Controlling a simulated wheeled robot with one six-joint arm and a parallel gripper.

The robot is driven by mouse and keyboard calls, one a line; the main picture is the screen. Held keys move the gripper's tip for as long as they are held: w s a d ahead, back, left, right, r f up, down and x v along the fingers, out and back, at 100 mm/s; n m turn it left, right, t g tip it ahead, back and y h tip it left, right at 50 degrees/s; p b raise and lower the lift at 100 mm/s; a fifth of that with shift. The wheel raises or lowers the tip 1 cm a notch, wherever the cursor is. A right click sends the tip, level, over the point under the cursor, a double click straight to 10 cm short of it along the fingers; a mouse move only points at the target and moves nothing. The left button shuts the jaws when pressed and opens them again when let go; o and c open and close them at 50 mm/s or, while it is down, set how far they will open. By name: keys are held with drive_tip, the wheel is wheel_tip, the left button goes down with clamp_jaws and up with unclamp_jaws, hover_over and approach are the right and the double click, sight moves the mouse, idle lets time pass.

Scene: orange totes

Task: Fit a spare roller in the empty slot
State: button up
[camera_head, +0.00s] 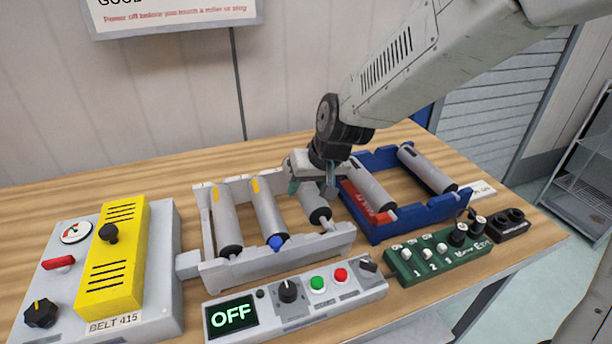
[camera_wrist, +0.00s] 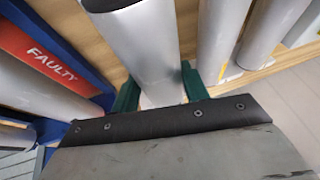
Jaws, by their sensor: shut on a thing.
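My gripper (camera_head: 312,185) is shut on a grey roller (camera_head: 314,206) at the right end of the light grey roller frame (camera_head: 335,240). In the wrist view its green fingers (camera_wrist: 160,92) sit on either side of the same roller (camera_wrist: 140,45). The held roller lies nearly parallel to the frame's other rollers; I cannot tell whether its ends are seated. A left roller (camera_head: 226,220) and a blue-tipped middle roller (camera_head: 268,212) lie in the frame. The blue tray (camera_head: 420,212) holds one roller (camera_head: 372,185) beside the red FAULTY label and another roller (camera_head: 428,168) at right.
A control box (camera_head: 295,303) reading OFF stands in front of the frame. A green switch box (camera_head: 437,256) stands before the blue tray. A grey panel with a yellow cover (camera_head: 112,258) is at left. Bare wooden table shows behind the frame.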

drive_tip(key=shift+f, duration=0.5)
drive_tip(key=shift+s, duration=0.2)
drive_tip(key=shift+f, duration=0.45)
drive_tip(key=shift+f, duration=0.45)
drive_tip(key=shift+f, duration=0.25)
idle(0.7)
drive_tip(key=o, duration=1.3)
drive_tip(key=shift+o, duration=0.2)
drive_tip(key=shift+r, duration=0.1)
